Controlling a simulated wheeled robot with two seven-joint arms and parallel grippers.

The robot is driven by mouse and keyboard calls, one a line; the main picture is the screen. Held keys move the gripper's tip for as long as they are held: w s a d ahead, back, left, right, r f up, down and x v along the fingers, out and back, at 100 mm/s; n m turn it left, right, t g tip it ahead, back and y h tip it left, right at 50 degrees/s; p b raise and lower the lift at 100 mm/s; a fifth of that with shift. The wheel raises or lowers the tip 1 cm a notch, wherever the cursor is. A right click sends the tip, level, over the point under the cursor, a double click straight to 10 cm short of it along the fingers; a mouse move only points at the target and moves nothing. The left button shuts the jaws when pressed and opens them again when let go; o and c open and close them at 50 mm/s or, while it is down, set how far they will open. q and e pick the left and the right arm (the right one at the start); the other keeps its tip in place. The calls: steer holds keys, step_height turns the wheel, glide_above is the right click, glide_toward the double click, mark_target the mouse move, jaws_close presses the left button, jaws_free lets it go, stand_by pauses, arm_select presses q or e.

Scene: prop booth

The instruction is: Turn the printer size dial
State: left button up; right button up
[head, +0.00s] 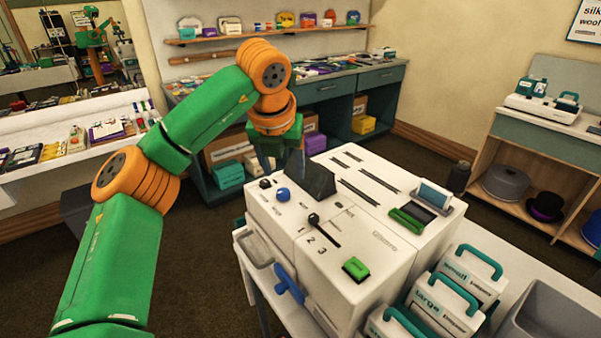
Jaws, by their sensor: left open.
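The printer (375,258) is a white box on a white stand in the middle of the head view. Its top has a black tilted screen (312,180), a round blue knob (283,194), a small black knob (265,183), a black slider lever (314,219) by the numbers 1, 2, 3, and a green button (355,267). A blue handle (288,284) is on its front side. I cannot tell which control is the size dial. My left gripper (281,163) is open and empty, pointing down behind the knobs, partly hidden by the screen. My right gripper is out of view.
White cartridges with teal handles (468,270), labelled small and large, stand right of the printer beside a grey bin (548,316). A teal counter (345,88) is behind. A wooden shelf unit (515,215) stands at right. The floor between is mostly clear.

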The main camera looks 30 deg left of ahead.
mark_target(283, 192)
arm_select(q)
steer(key=f, duration=0.2)
steer(key=a+f+p, duration=0.1)
steer(key=f, duration=0.2)
steer(key=shift+f, duration=0.15)
steer(key=shift+w+f, duration=0.35)
steer(key=shift+w, duration=0.1)
steer(key=shift+s+r, duration=0.15)
jaws_close()
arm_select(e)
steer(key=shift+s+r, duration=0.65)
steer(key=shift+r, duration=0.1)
